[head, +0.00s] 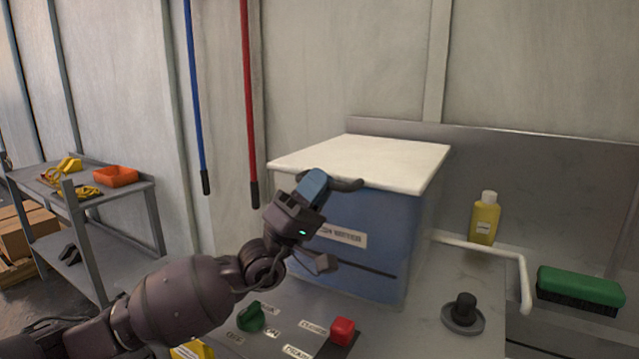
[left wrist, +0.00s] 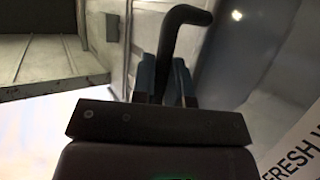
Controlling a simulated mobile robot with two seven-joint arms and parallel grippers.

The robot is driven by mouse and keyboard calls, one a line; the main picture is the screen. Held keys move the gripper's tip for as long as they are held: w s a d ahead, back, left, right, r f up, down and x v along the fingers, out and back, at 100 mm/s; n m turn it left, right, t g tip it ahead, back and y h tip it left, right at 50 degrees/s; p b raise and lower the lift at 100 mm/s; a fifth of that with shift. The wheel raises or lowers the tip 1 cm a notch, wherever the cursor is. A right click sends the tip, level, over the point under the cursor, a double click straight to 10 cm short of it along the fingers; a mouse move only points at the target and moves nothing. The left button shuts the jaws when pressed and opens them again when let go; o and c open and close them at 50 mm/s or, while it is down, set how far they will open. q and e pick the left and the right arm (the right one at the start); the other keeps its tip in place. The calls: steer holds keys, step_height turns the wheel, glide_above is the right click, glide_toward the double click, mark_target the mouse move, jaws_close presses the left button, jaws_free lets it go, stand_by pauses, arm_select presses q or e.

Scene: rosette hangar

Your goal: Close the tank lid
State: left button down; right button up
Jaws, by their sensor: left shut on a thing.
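The tank (head: 375,240) is a blue box on the metal counter, with a label and a dark slot on its front. Its white lid (head: 365,158) covers the top and looks flat or nearly flat; I cannot tell whether it is fully seated. A dark handle (head: 347,185) sits at the lid's front edge. My left gripper (head: 316,183) is at the handle, in front of the tank. In the left wrist view the blue fingers of my left gripper (left wrist: 163,82) are shut on the dark bent handle (left wrist: 180,22). My right gripper does not show.
A panel in front of the tank carries a green knob (head: 251,317) and a red button (head: 342,330). To the right are a black knob (head: 463,310), a white rail (head: 485,248), a yellow bottle (head: 485,219) and a green brush (head: 580,286). A shelf (head: 120,196) stands at left.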

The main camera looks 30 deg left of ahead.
arm_select(q)
steer(key=shift+w+f+y, duration=0.1)
steer(key=shift+f+y, duration=0.2)
steer(key=shift+f, duration=0.1)
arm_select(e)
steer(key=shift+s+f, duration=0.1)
arm_select(q)
steer(key=c, duration=1.1)
jaws_free()
steer(key=shift+c, duration=0.2)
steer(key=shift+r, duration=0.15)
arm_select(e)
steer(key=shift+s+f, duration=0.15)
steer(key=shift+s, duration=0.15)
arm_select(q)
steer(key=s+a+f, duration=0.3)
steer(key=s+a, duration=0.6)
steer(key=s, duration=0.3)
steer(key=shift+s+f+p, duration=0.15)
steer(key=shift+f+p, duration=0.25)
steer(key=shift+p, duration=0.05)
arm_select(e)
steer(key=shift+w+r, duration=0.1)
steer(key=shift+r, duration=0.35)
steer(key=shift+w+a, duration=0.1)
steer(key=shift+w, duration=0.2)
arm_select(q)
steer(key=shift+f+n, duration=0.1)
steer(key=shift+n, duration=0.2)
